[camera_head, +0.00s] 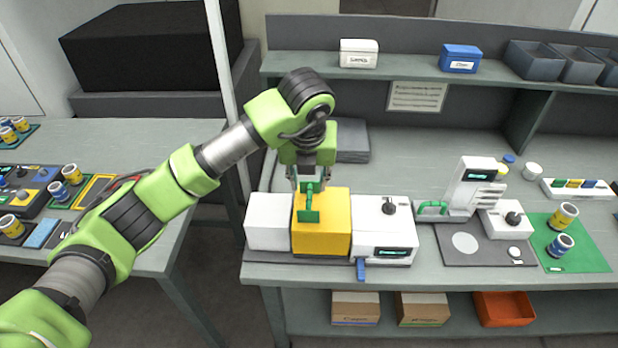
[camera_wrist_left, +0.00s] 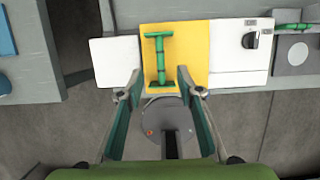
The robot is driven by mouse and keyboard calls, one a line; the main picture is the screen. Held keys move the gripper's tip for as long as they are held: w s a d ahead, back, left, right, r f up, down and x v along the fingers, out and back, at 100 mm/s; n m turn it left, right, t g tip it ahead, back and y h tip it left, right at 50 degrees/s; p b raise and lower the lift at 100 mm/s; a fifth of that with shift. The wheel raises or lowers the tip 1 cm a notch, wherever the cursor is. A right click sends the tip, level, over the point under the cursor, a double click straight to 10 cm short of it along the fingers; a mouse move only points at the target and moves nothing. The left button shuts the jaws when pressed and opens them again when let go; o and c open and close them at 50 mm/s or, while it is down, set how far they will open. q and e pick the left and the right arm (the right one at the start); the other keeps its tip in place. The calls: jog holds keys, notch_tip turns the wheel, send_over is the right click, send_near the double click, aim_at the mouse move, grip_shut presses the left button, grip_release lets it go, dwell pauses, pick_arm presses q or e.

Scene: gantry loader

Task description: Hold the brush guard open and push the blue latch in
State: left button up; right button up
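The yellow guard (camera_head: 335,225) is a block between a white block and a white control unit. A green handle (camera_head: 308,206) stands on it and also shows in the left wrist view (camera_wrist_left: 160,60). The blue latch (camera_head: 361,268) sticks out low at the front of the white control unit (camera_head: 387,225). My left gripper (camera_head: 308,182) is above the green handle. In the left wrist view my left gripper (camera_wrist_left: 161,92) has its fingers apart, with the handle beyond their tips and nothing held. No brush shows. My right gripper is not in view.
A white block (camera_head: 268,222) stands left of the guard. A white machine with a green handle (camera_head: 468,190) stands to the right, then a green mat (camera_head: 580,250) with cans. The bench front edge lies close below the latch. A second table (camera_head: 120,150) is at left.

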aim_at(308, 195)
pick_arm(q)
jog(key=b+x, duration=0.2)
jog(key=x, duration=0.3)
jog(key=shift+s+b, duration=0.1)
jog(key=shift+b, duration=0.3)
jog(key=shift+b+x, duration=1)
jog(key=shift+x, duration=0.05)
jog(key=shift+b, duration=0.3)
grip_shut()
jog(key=shift+a, duration=0.1)
